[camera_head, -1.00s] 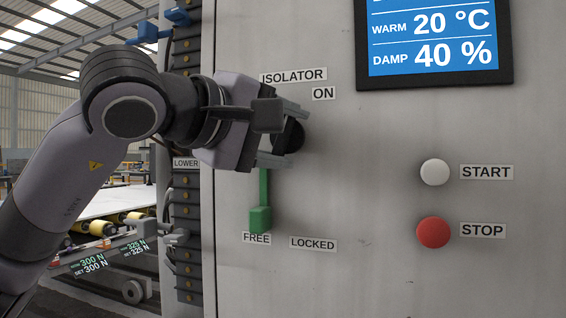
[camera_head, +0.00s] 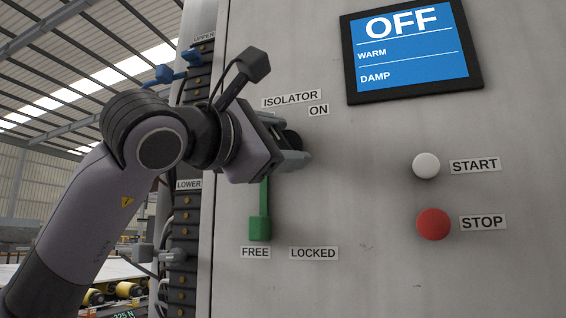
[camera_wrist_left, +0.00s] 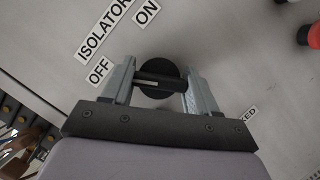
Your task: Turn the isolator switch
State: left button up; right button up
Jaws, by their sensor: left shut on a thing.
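The isolator switch (camera_wrist_left: 158,80) is a round black knob with a raised bar across it, on the grey cabinet front. In the head view the knob (camera_head: 293,142) shows only in part behind my left gripper (camera_head: 300,158). In the left wrist view my left gripper (camera_wrist_left: 160,84) has one finger at each end of the knob's bar and is shut on it. The ISOLATOR label (camera_head: 290,99) and ON label (camera_head: 318,110) sit above the knob. The OFF label (camera_wrist_left: 100,71) shows in the left wrist view. The display (camera_head: 412,50) reads OFF. My right gripper is not in view.
A green lever (camera_head: 260,226) hangs below the knob, its end above the FREE label (camera_head: 256,252), left of LOCKED (camera_head: 314,253). A white START button (camera_head: 426,165) and red STOP button (camera_head: 433,224) are to the right. A black terminal strip (camera_head: 184,225) runs along the cabinet's left edge.

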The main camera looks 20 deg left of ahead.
pick_arm(q)
jog(key=shift+w+a+f+n+t+y+b, duration=0.15)
jog(key=shift+n+t+y+b, duration=0.15)
jog(key=shift+n+b, duration=0.55)
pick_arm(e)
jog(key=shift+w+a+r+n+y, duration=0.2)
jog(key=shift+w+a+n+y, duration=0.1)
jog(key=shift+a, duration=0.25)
pick_arm(q)
jog(key=shift+n, duration=0.25)
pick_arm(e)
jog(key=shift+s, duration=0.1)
pick_arm(q)
jog(key=o, duration=0.8)
jog(key=shift+o, duration=1.3)
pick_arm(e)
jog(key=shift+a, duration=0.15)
pick_arm(q)
jog(key=v, duration=0.7)
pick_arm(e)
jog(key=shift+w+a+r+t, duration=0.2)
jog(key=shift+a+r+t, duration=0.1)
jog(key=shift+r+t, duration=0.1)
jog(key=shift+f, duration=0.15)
